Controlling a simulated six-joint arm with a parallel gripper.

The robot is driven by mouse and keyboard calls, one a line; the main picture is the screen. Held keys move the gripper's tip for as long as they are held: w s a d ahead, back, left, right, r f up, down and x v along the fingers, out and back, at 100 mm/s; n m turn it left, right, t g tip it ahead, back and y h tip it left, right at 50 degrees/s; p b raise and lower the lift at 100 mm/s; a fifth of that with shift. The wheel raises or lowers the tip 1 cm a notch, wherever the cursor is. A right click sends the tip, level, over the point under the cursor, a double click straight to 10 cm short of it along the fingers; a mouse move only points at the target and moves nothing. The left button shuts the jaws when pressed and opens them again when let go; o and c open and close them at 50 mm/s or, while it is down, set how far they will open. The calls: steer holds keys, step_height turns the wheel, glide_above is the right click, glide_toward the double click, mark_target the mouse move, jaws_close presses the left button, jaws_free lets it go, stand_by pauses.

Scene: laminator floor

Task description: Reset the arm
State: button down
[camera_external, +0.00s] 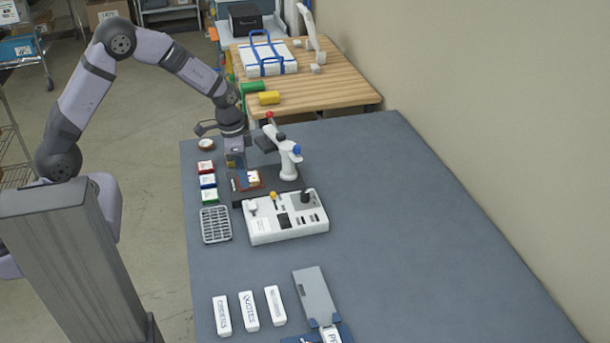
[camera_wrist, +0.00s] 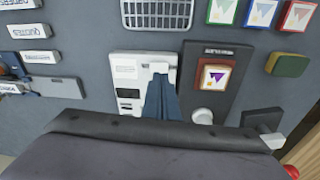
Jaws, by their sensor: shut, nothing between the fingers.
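My gripper (camera_external: 236,163) hangs over the far left part of the grey-blue table, close to the dark base plate (camera_external: 238,197) of a small white and black press (camera_external: 289,168). In the wrist view my gripper (camera_wrist: 160,80) is shut and empty, its fingers together in front of the white control unit (camera_wrist: 127,72). I cannot tell from this how high it is above the unit. A red-brown framed piece (camera_wrist: 214,76) with a purple and yellow mark lies on the dark plate. It also shows in the external view (camera_external: 250,181).
Red (camera_external: 206,168), blue (camera_external: 208,181) and green (camera_external: 209,197) boxes and a grey grid tray (camera_external: 215,224) line the left edge. White labelled boxes (camera_external: 249,311) and a grey-blue tray (camera_external: 315,296) stand nearer. The table's right side is clear. A wooden table (camera_external: 340,88) adjoins behind.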

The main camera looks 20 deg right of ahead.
steer(key=s+a+f+n+y, duration=0.2)
steer(key=a+f+n, duration=0.15)
steer(key=a, duration=0.55)
steer(key=w+a+r+n, duration=0.3)
steer(key=w+a+n, duration=0.1)
steer(key=a, duration=0.7)
steer(key=w+a+r+n, duration=0.3)
steer(key=a+n, duration=0.3)
steer(key=a, duration=0.5)
steer(key=w+a+r+n+h, duration=0.1)
steer(key=w+a+r+n, duration=0.3)
steer(key=a, duration=0.7)
steer(key=shift+w+n+t, duration=0.4)
steer(key=shift+w+n, duration=0.35)
steer(key=shift+n, duration=0.2)
